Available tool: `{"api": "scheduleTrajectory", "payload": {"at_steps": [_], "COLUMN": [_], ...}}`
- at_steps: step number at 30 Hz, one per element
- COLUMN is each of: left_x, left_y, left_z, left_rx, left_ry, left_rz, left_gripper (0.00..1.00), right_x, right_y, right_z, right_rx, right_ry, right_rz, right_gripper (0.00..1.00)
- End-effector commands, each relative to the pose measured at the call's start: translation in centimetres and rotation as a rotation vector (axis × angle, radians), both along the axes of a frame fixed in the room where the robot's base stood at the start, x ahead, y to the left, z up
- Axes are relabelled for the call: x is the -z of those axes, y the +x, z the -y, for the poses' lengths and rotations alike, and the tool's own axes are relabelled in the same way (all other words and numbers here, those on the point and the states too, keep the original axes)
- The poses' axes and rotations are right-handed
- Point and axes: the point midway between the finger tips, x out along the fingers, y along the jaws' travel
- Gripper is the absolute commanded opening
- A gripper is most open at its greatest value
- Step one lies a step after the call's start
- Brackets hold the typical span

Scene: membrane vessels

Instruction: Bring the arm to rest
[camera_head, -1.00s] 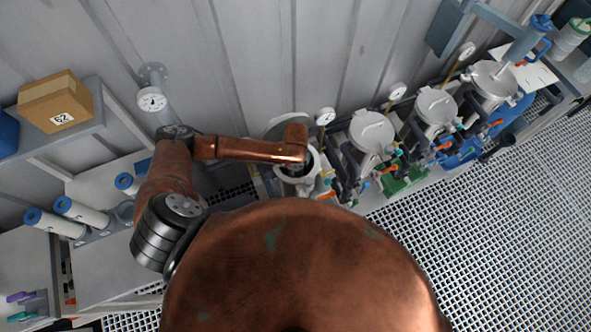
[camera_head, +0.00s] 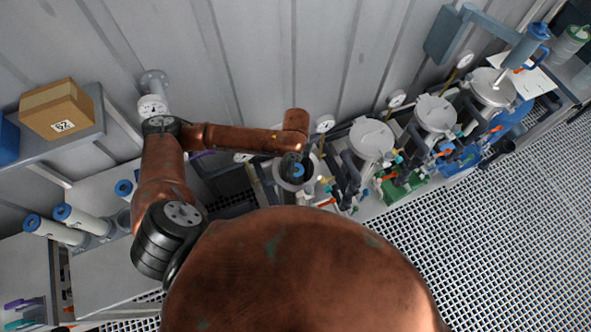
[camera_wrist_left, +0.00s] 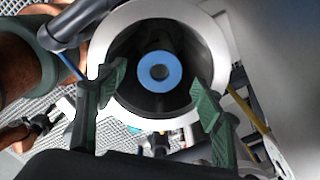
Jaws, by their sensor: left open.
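My left arm reaches in from the left, and its wrist is over the open leftmost vessel (camera_head: 311,183). My left gripper (camera_wrist_left: 158,92) is open and empty, its two green fingers spread over the vessel mouth in the wrist view. Inside the round pale rim (camera_wrist_left: 218,48) a blue ring-shaped end of a cartridge (camera_wrist_left: 158,72) shows, between the fingers in the picture and apart from them. The blue end also shows in the head view (camera_head: 297,170). In the head view the fingers are mostly hidden by the wrist. My right gripper is not in view.
Several lidded vessels, one here (camera_head: 372,138), stand in a row to the right, with gauges, hoses and coloured valve handles. White blue-ended cartridges (camera_head: 58,230) lie at left. A cardboard box (camera_head: 57,108) sits on the upper-left shelf. Open grating floor (camera_head: 480,230) lies at right.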

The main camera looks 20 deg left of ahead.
Motion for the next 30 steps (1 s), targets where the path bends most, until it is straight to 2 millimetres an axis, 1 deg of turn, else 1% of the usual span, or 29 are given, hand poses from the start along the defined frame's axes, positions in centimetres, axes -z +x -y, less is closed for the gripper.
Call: {"api": "scheduleTrajectory", "payload": {"at_steps": [1, 5, 22, 26, 30], "left_x": [-0.4, -0.8, -0.9, -2.2, -5.1], "left_y": [0.0, -0.1, -0.1, 0.0, 0.0], "left_z": [0.0, 0.0, 0.0, 0.0, 0.0], "left_rx": [0.000, 0.000, 0.000, 0.000, 0.000], "left_ry": [0.000, 0.001, 0.001, 0.001, 0.000], "left_rz": [0.000, -0.001, -0.001, 0.000, 0.003], "left_gripper": [0.62, 0.62, 0.62, 0.62, 0.62], "right_x": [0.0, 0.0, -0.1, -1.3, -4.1], "right_y": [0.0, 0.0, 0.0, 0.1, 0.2], "right_z": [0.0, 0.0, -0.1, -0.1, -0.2], "right_rx": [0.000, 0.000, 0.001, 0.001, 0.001], "right_ry": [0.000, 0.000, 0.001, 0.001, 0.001], "right_rz": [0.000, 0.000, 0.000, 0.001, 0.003], "right_gripper": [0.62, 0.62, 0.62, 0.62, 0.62]}}
